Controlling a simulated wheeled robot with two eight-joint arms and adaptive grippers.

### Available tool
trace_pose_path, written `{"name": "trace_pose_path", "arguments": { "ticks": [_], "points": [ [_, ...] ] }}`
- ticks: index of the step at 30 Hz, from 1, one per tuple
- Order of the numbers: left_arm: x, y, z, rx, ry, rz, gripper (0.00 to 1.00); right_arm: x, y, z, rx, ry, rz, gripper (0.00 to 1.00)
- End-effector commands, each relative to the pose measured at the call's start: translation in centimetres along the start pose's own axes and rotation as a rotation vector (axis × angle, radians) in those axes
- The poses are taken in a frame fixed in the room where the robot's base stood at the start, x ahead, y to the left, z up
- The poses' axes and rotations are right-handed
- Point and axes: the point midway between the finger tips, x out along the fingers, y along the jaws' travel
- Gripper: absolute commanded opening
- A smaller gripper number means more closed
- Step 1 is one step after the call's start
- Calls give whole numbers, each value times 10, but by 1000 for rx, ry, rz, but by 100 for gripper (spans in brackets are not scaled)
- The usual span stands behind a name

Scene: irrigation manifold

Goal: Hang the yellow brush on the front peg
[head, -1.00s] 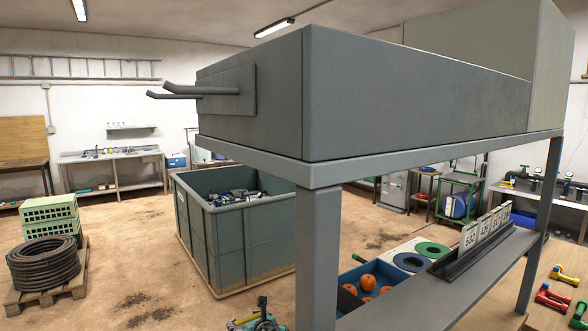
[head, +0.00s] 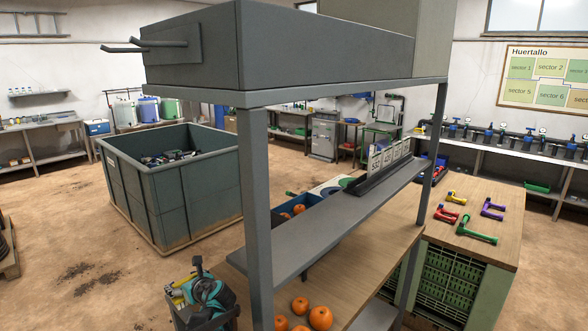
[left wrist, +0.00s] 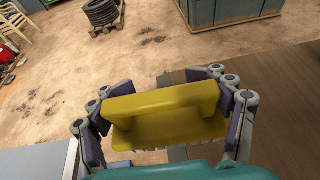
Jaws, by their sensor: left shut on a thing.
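The yellow brush (left wrist: 165,110) fills the middle of the left wrist view, its handle bar between the two fingers and its bristles partly seen below. My left gripper (left wrist: 163,122) is shut on it. In the head view the left gripper (head: 182,288) is low at the left of the shelf frame, with a little of the brush's yellow showing. Two grey prongs (head: 122,48) stick out to the left from a plate on the end of the grey overhead box (head: 320,45), well above the gripper. My right gripper is out of view.
A shelf post (head: 258,210) and a narrow grey shelf (head: 330,215) stand right of the gripper. Oranges (head: 320,317) lie on the wooden bench below. A large grey-green bin (head: 175,190) stands on open floor behind.

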Motion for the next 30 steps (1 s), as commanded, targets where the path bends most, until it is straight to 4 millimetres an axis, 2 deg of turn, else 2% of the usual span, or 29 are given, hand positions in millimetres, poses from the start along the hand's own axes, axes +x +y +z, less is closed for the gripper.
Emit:
{"name": "trace_pose_path", "arguments": {
  "ticks": [8,14,20,24,27,30],
  "points": [
    [-46,-7,-15,38,6,-88,41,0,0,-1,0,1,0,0],
    [-88,-9,-31,73,8,-170,41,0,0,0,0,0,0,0],
    [-145,-3,-54,118,9,-279,41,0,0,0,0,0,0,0],
    [-192,7,-76,156,5,-372,41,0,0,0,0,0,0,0],
    [-216,14,-88,175,3,-421,41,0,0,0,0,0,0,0],
    [-230,20,-95,187,0,-451,40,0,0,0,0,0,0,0]
  ]
}}
